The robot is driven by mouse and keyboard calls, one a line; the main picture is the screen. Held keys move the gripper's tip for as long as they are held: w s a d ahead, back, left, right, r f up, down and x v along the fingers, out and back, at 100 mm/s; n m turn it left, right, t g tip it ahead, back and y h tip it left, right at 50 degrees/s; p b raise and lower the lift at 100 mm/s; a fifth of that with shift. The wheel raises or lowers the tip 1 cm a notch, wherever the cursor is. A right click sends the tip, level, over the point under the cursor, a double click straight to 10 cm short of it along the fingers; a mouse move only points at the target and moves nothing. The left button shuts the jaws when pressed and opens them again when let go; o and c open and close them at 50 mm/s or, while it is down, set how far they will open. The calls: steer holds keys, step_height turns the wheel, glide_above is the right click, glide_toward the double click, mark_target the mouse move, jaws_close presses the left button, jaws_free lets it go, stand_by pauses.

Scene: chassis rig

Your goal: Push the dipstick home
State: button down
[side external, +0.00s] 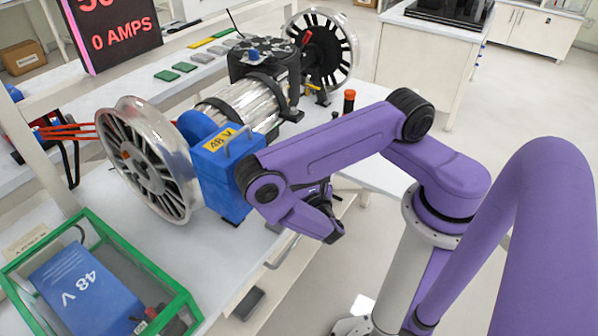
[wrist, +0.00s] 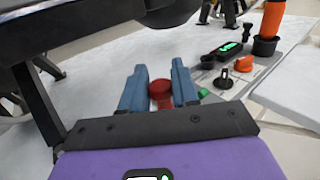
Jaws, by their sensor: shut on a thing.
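In the wrist view my gripper (wrist: 159,72) has its two blue fingers on either side of a red round knob (wrist: 161,92), which looks like the dipstick's handle. The fingers are shut on it. The dipstick's shaft and the hole it belongs to are hidden, so I cannot tell how deep it sits. In the side view my gripper (side external: 325,212) is partly hidden by my purple arm, beside the blue 48 V block (side external: 213,172) on the chassis. The dipstick does not show clearly there.
Spoked wheels (side external: 150,160) flank the chassis. A green-framed case (side external: 90,290) stands front left.

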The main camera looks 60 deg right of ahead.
steer(key=shift+f, duration=0.3)
steer(key=c, duration=0.8)
jaws_free()
steer(key=shift+s, duration=0.1)
steer(key=shift+v, duration=5.95)
steer(key=s+r+m+g+y, duration=0.3)
steer(key=r+m+g, duration=0.1)
steer(key=r, duration=0.3)
steer(key=s+a+r+m+g+y, duration=0.1)
steer(key=s+r+m+g+y, duration=0.2)
steer(key=r, duration=0.5)
steer(key=s+a+r+m+g+y, duration=0.1)
steer(key=s+r+m+g+y, duration=0.2)
steer(key=r+m+g+y, duration=0.2)
steer(key=shift+s+a+r+m+g, duration=0.1)
steer(key=shift+s+r+m+g, duration=0.1)
steer(key=shift+r+m+g, duration=0.65)
steer(key=shift+s+a+r+m+g, duration=0.1)
steer(key=shift+s+r+m+g, duration=0.2)
steer(key=shift+m, duration=0.95)
